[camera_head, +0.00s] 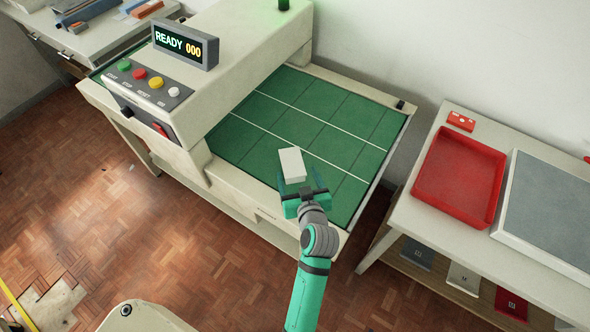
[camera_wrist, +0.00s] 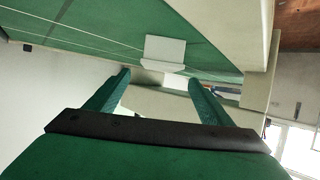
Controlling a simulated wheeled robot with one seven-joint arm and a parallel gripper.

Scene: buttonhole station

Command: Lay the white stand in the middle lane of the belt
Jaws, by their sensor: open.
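The white stand (camera_head: 292,165) is a small pale block in the head view, over the near part of the green belt (camera_head: 330,118). White lines split the belt into lanes. In that view the stand overlaps the near lane, its far edge close to the nearer line. My gripper (camera_head: 296,189) is open, just on the near side of the stand. In the wrist view the stand (camera_wrist: 165,50) shows a flat plate with a lip, beyond the spread fingertips (camera_wrist: 160,80) and apart from them. I cannot tell whether its underside fully touches the belt.
The machine housing with a READY 000 display (camera_head: 185,44) and coloured buttons stands left of the belt. At the right a table holds a red tray (camera_head: 457,178), a grey panel (camera_head: 548,212) and a small red box (camera_head: 461,121). The belt's far part is clear.

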